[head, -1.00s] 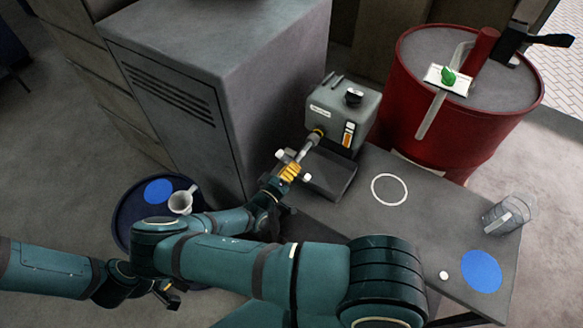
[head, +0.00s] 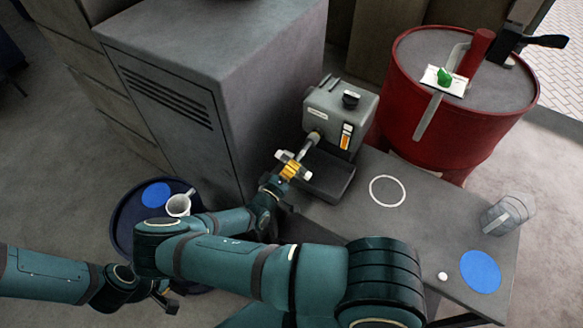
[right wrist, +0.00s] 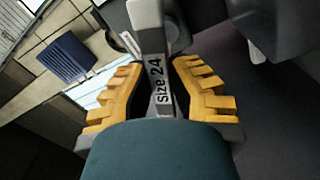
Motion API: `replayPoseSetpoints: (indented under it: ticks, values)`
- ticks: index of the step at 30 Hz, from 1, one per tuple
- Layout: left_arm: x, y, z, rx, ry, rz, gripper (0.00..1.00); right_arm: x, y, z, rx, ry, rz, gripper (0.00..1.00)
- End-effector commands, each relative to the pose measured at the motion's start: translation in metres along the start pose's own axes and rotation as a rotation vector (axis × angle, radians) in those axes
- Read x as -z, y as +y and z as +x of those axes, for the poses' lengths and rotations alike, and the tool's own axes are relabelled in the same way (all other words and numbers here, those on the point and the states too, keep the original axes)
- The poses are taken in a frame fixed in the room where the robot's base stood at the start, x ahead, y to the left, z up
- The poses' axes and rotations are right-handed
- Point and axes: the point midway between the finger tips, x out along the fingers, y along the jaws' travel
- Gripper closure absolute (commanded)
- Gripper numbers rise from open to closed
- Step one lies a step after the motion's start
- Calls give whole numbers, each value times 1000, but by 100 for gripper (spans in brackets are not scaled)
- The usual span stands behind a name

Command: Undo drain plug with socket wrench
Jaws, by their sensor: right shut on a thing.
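My right gripper (head: 288,171) has yellow fingers and is shut on the socket wrench, whose grey bar (head: 307,146) runs up to the front of the grey metal unit (head: 340,112). In the right wrist view the wrench shaft (right wrist: 158,70), labelled "Size 24", lies between the yellow fingers (right wrist: 158,88). The wrench's far end meets the unit's lower front. The drain plug itself is hidden there, so I cannot tell how the socket sits on it. My left gripper (head: 166,300) is low at the left, small and dark; its fingers are unclear.
A dark tray (head: 335,190) lies below the unit. The grey table (head: 425,215) bears a white ring (head: 387,191), a clear jar (head: 508,214) and a blue disc (head: 480,271). A red drum (head: 425,125) stands behind. A white mug (head: 178,206) stands on a dark blue drum (head: 128,225).

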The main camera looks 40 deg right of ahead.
Motion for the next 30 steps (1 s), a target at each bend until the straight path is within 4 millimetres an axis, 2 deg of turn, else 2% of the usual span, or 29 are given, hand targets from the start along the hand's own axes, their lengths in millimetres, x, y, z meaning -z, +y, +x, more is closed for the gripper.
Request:
replayPoseSetpoints:
  ticks: [30]
  values:
    - [0, 0, 0, 0, 0, 0, 53, 2, 2, -2, -2, 106, -1484, 100]
